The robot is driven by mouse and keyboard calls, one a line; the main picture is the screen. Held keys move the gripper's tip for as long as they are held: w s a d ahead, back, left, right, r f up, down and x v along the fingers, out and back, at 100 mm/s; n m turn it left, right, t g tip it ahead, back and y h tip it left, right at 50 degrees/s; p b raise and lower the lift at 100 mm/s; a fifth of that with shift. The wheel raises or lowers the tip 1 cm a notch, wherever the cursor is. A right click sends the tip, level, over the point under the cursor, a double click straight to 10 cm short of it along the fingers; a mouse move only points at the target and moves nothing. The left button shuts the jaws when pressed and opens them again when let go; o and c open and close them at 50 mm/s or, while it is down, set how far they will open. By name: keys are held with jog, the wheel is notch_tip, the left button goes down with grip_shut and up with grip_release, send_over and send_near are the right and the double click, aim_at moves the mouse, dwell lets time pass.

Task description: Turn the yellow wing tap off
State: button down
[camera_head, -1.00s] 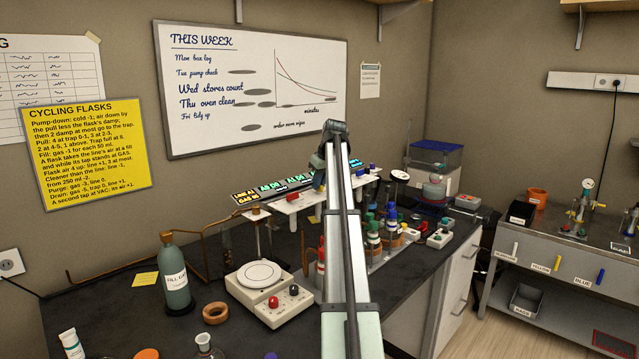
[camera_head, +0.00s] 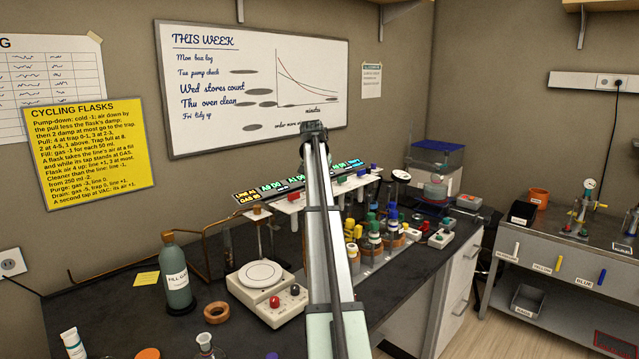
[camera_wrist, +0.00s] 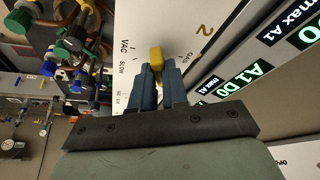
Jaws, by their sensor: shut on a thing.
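The yellow wing tap (camera_wrist: 156,56) is on a white panel in the wrist view, beside a large "2". My gripper (camera_wrist: 158,70) has its two blue fingers on either side of the tap, shut on it. "VAC" and "SLOW" are printed to the left of the tap and "GAS" to its right. The fingers hide part of the dial, and I see no off mark. In the head view my arm hides the gripper and this tap; the white panel (camera_head: 284,207) shows left of the arm.
Lit displays (camera_wrist: 247,75) stand close to the right of the fingers in the wrist view. In the head view, bottles with coloured caps (camera_head: 373,235) stand right of my arm. A white hotplate (camera_head: 262,279) and a green bottle (camera_head: 176,280) stand on the bench left of it.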

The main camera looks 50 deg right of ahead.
jog(key=m+g, duration=0.1)
jog(key=m, duration=0.1)
jog(key=m+g, duration=0.1)
jog(key=m, duration=0.2)
jog(key=shift+w+h, duration=0.2)
jog(key=shift+h, duration=0.1)
jog(key=shift+m, duration=0.3)
jog(key=c, duration=1.1)
grip_release()
jog(key=shift+c, duration=0.2)
jog(key=shift+a, duration=0.1)
jog(key=v, duration=1.3)
jog(key=shift+r, duration=0.4)
